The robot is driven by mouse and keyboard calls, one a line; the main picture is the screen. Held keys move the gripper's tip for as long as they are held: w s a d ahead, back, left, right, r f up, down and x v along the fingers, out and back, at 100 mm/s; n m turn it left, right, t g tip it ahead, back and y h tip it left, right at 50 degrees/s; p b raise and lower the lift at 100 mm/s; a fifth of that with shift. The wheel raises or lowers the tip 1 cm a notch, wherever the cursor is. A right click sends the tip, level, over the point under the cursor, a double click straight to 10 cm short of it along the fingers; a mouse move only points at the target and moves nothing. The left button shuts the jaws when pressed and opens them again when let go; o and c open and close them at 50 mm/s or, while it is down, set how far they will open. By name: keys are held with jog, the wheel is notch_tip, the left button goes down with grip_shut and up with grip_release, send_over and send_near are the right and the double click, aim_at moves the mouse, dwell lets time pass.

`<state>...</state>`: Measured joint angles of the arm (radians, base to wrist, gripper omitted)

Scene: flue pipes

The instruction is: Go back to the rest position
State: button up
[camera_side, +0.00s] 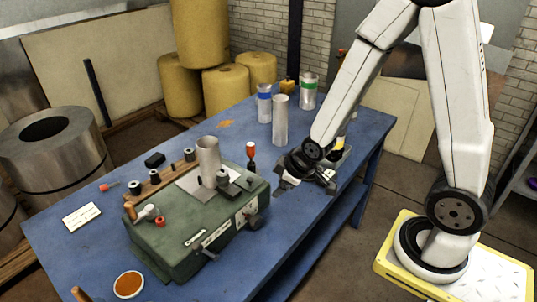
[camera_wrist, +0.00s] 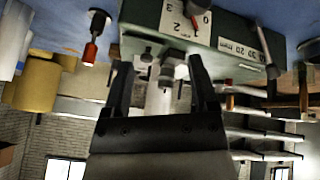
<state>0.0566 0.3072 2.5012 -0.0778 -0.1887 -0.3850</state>
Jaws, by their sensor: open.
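My gripper (camera_side: 300,177) is low over the right part of the blue table, to the right of the green machine. In the wrist view its two dark fingers (camera_wrist: 160,68) stand apart with nothing clasped between them. A plain grey pipe (camera_side: 208,161) stands upright on the machine, apart from my gripper. In the wrist view a pale cylinder (camera_wrist: 159,99) shows beyond the gap between the fingers; I cannot tell for sure that it is this pipe. Another plain pipe (camera_side: 280,120) stands on the table behind my gripper, near a blue-banded pipe (camera_side: 264,103) and a green-banded pipe (camera_side: 308,91).
The green machine (camera_side: 190,240) fills the table's front middle; its labelled side shows in the wrist view (camera_wrist: 230,30). A red-topped tool (camera_side: 251,155) stands between machine and gripper. A wooden rack (camera_side: 160,180) and an orange-filled dish (camera_side: 128,285) lie left. Yellow rolls (camera_side: 200,35) stand behind.

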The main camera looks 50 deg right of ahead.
jog(key=s+a+r+m+g, duration=0.1)
jog(key=s+r+m+g, duration=0.2)
jog(key=s, duration=0.4)
jog(key=shift+a+r+m, duration=0.35)
jog(key=shift+r+m, duration=0.45)
jog(key=shift+r, duration=0.15)
